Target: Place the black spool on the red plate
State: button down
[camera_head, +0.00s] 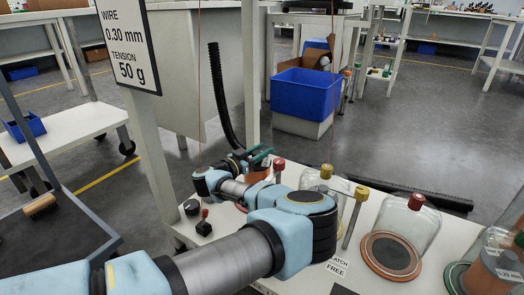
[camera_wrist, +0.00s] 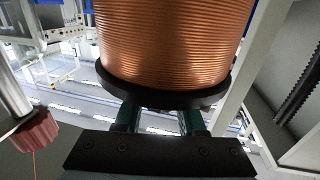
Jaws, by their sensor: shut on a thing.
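The spool, wound with copper wire and with a black flange, fills the upper middle of the wrist view (camera_wrist: 172,48). My gripper's green fingers (camera_wrist: 160,116) are shut on it at the flange end. In the head view my gripper (camera_head: 259,160) is above the far left part of the white bench, with the copper of the spool (camera_head: 256,175) partly showing behind my arm. The red plate (camera_head: 370,264), a reddish ring with a dark centre, lies on the bench to the right. A clear glass cover with a red knob (camera_head: 416,202) appears to stand over it.
A yellow-knobbed glass cover (camera_head: 326,171) stands between my arm and the red plate. A green-rimmed plate (camera_head: 455,280) with a covered copper spool is at the right edge. Upright posts and thin wires rise near my gripper. A black knob (camera_head: 192,208) sits at the bench's left.

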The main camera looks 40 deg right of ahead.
jog(key=shift+f+b, duration=1.05)
jog(key=shift+f, duration=0.8)
jog(key=shift+r, duration=0.1)
jog(key=c, duration=0.5)
grip_release()
jog(key=shift+f, duration=0.25)
